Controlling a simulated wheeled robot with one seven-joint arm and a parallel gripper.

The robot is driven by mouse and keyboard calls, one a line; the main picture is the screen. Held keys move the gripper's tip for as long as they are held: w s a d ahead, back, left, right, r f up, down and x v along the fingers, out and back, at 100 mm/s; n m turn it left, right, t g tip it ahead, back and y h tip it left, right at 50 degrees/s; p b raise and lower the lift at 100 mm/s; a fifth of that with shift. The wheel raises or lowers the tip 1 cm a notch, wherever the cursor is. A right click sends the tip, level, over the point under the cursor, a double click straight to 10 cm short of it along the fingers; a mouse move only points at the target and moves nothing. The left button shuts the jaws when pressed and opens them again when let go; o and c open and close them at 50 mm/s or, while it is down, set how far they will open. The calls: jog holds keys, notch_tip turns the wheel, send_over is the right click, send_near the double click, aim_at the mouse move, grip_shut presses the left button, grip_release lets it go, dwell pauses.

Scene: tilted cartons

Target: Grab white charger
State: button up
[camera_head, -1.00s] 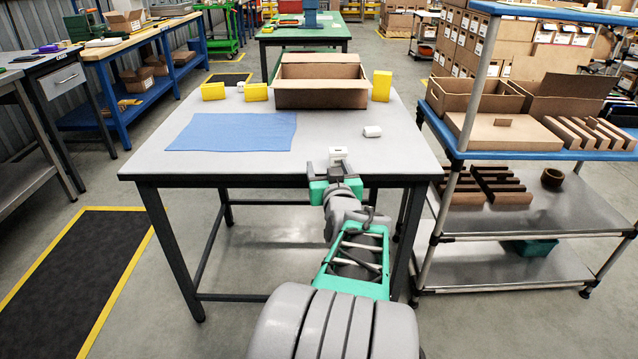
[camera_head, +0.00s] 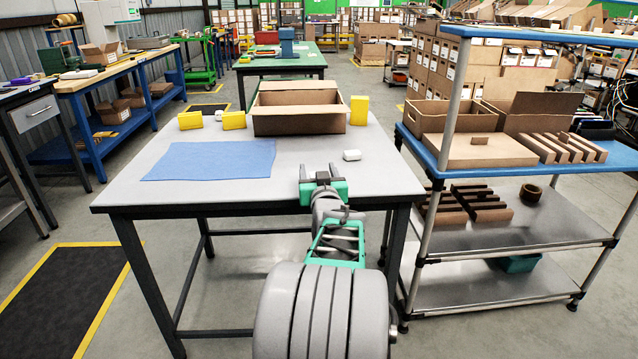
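My gripper (camera_head: 320,177) is over the front right part of the grey table (camera_head: 215,195). Its two dark fingers stand apart and point away from me. I see nothing white between them. The small white block seen just beyond the fingertips earlier is out of sight now, and the gripper covers that spot. A small rounded white item (camera_head: 352,155) lies on the table ahead and to the right of the gripper, apart from it. Another small white item (camera_head: 219,115) stands at the back between two yellow blocks. I cannot tell for sure which white item is the charger.
An open cardboard box (camera_head: 300,124) stands at the table's back. Yellow blocks are beside it, one at its right (camera_head: 359,110). A blue mat (camera_head: 212,160) lies on the left. A shelf rack (camera_head: 480,170) with cartons is close on the right.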

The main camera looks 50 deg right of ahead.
grip_shut()
dwell(0.4)
